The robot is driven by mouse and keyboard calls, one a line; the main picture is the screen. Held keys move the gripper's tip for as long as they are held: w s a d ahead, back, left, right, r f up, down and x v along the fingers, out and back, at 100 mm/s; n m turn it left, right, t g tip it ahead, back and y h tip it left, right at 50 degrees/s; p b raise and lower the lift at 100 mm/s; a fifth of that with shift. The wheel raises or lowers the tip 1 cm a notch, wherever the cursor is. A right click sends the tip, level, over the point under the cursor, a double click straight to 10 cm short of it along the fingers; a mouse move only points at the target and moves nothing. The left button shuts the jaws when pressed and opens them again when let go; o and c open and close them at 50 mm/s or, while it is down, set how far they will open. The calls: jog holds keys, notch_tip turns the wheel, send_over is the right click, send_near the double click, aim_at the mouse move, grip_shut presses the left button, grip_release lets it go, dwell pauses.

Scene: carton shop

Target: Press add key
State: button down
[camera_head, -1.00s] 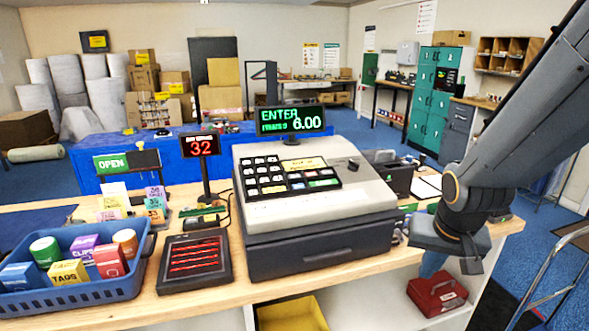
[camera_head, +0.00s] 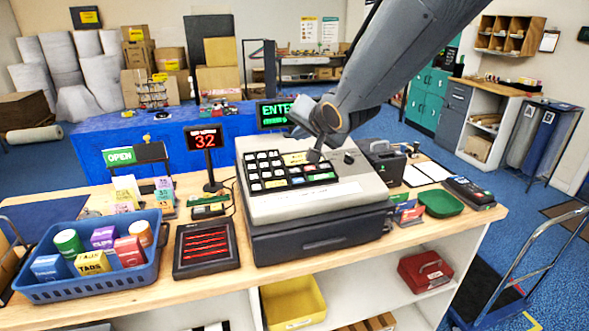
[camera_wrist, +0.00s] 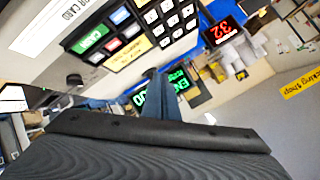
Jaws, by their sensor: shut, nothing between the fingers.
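The cash register (camera_head: 315,205) stands on the wooden counter, with a black key panel (camera_head: 285,172) on its sloping top. The panel has rows of white keys, a yellow strip and several coloured keys. The wrist view shows a green key (camera_wrist: 92,37), a blue key (camera_wrist: 120,15) and a red key (camera_wrist: 112,45). I cannot read which key is the add key. My gripper (camera_head: 315,157) is shut and empty, at the far right part of the panel; contact cannot be told. Its tip also shows in the wrist view (camera_wrist: 153,75). The green register display (camera_head: 275,115) reads "ENTE", partly hidden by my arm.
A small red display (camera_head: 206,138) reading 32 stands left of the register. A blue basket of small boxes (camera_head: 95,285) and a dark pad with red lines (camera_head: 206,248) are further left. A green tray (camera_head: 441,204) and a card terminal (camera_head: 469,193) lie on the right.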

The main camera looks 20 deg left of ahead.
jog(key=shift+f, duration=0.15)
jog(key=b, duration=0.8)
send_near(293, 166)
jog(key=w+a, duration=0.1)
jog(key=w+a+r, duration=0.1)
jog(key=w, duration=0.1)
jog(key=shift+w+a, duration=0.2)
jog(key=shift+a, duration=0.1)
jog(key=shift+w+a+f+b, duration=0.1)
jog(key=shift+f+b, duration=0.4)
jog(key=shift+f, duration=0.2)
jog(key=shift+w+a+f+b, duration=0.1)
jog(key=shift+w+f+b, duration=0.05)
jog(key=shift+f+b, duration=0.45)
jog(key=shift+f, duration=0.2)
jog(key=shift+f, duration=0.3)
jog(key=shift+w+f, duration=0.15)
jog(key=shift+f, duration=0.25)
dwell(0.8)
jog(key=shift+r, duration=0.1)
jog(key=shift+s+r+p, duration=0.2)
jog(key=shift+r+p, duration=0.55)
jog(key=shift+p, duration=0.1)
jog(key=shift+r, duration=0.1)
